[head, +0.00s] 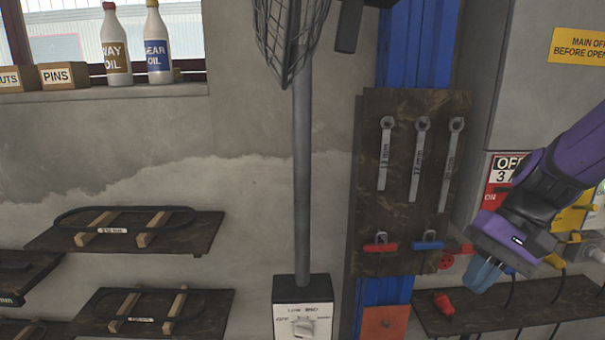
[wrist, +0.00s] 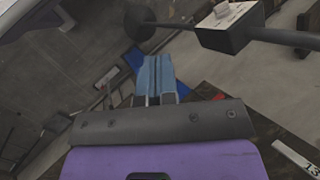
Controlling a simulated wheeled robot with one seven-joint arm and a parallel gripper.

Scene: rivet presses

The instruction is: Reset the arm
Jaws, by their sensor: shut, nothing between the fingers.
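My gripper (head: 482,275) is at the lower right in the head view, in front of the wall and just right of the dark tool board. Its blue fingers point down and to the left. In the wrist view the blue fingers (wrist: 156,75) lie side by side and closed, with nothing held between them. My purple arm comes in from the right edge of the head view.
A tool board (head: 400,220) with hanging wrenches is left of my gripper. A shelf (head: 510,310) with a red object (head: 443,303) is below it. A switch box (head: 302,308) on a pole stands centre. Wall shelves (head: 125,233) are at left.

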